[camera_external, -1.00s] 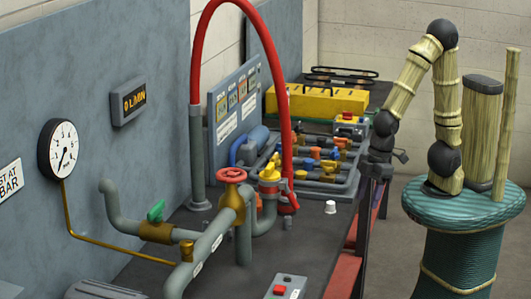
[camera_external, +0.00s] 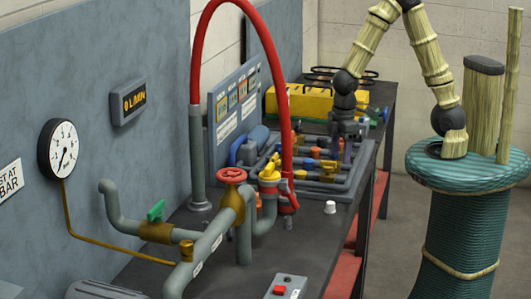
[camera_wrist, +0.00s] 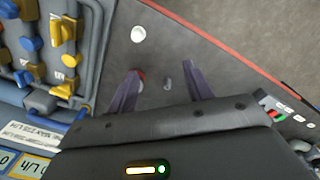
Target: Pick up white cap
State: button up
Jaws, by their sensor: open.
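The white cap (camera_external: 330,207) stands on the dark bench top, to the right of the red hose's lower end. In the wrist view the white cap (camera_wrist: 138,34) shows as a small round white disc near the top, beyond the fingertips. My gripper (camera_external: 346,155) is above the pipe manifold, behind and higher than the cap, touching nothing that I can make out. In the wrist view my gripper (camera_wrist: 160,70) has its two dark fingers spread apart with nothing between them. The cap is clear of both fingers.
The manifold (camera_external: 325,187) with coloured valves lies behind the cap. The tall red hose (camera_external: 284,120) and the yellow-topped valve (camera_external: 269,172) stand to its left. A yellow box (camera_external: 300,101) is at the back. Bare bench surrounds the cap, with the bench edge to its right.

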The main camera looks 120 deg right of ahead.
jog(key=s+d+f, duration=0.1)
jog(key=d, duration=0.5)
jog(key=shift+s+m, duration=0.2)
jog(key=shift+m, duration=0.1)
jog(key=shift+d+f, duration=0.1)
jog(key=shift+f, duration=0.1)
jog(key=b, duration=0.4)
send_over(331, 202)
notch_tip(331, 202, down, 12)
notch_tip(331, 202, down, 5)
jog(key=shift+d+f+b, duration=0.1)
jog(key=shift+f+b, duration=0.05)
jog(key=shift+b, duration=0.8)
jog(key=c, duration=1.1)
